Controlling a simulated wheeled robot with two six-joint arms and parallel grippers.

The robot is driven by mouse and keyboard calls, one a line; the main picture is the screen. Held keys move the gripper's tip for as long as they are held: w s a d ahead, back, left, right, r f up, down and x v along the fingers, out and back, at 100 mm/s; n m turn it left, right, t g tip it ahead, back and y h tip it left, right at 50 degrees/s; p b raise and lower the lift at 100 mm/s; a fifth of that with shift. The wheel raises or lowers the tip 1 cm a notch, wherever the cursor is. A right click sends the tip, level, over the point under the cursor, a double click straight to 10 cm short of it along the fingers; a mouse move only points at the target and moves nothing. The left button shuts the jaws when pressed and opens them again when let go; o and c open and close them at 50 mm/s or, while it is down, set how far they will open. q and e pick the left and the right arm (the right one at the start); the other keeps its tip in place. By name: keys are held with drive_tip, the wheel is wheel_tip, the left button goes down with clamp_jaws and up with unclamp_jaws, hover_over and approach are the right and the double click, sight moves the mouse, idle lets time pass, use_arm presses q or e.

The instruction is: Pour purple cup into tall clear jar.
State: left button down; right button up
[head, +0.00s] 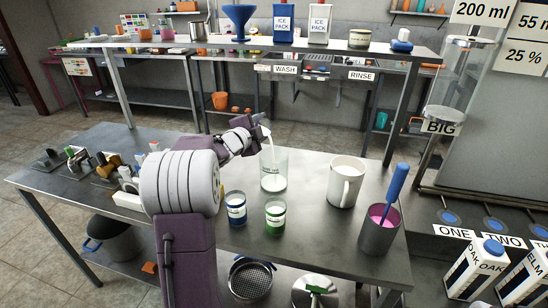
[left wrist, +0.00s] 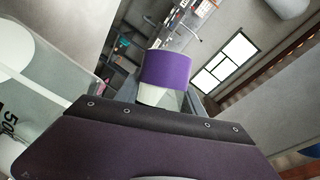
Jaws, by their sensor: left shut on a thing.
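My left gripper (head: 254,131) is at the mouth of the tall clear jar (head: 274,165), shut on the purple cup. In the left wrist view the purple cup (left wrist: 166,68) shows as a purple band above a pale part, just beyond the gripper. In the head view the cup is small and mostly hidden by the gripper; it looks tilted toward the jar. A thin white streak runs from it down into the jar. White liquid lies in the jar's bottom. Clear glass with black markings, apparently the jar, shows at the left wrist view's left edge (left wrist: 20,118). My right gripper is not in view.
A blue-banded cup (head: 236,208) and a green-banded cup (head: 275,216) stand in front of the jar. A white pitcher (head: 345,183) and a metal beaker (head: 379,236) with pink contents and a blue-handled tool stand to the right. A raised shelf (head: 180,42) runs behind.

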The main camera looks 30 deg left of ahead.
sight(266, 122)
use_arm(q)
drive_tip(key=shift+r+m+b, duration=0.3)
drive_tip(key=shift+m+b, duration=0.2)
drive_tip(key=shift+b, duration=0.8)
drive_tip(key=shift+s+d+r+m+t+y+b, duration=0.15)
drive_tip(key=shift+d+r+m+t+y+b, duration=0.25)
drive_tip(key=shift+b, duration=0.95)
drive_tip(key=shift+d+f+b, duration=0.1)
drive_tip(key=shift+d+b, duration=0.15)
drive_tip(key=shift+b, duration=0.1)
drive_tip(key=shift+d+m, duration=0.1)
drive_tip(key=shift+m, duration=0.2)
drive_tip(key=shift+b, duration=0.35)
drive_tip(key=shift+s+d+r+m+t+b, duration=0.15)
drive_tip(key=shift+r+m+t+b, duration=0.45)
drive_tip(key=shift+m+b, duration=0.95)
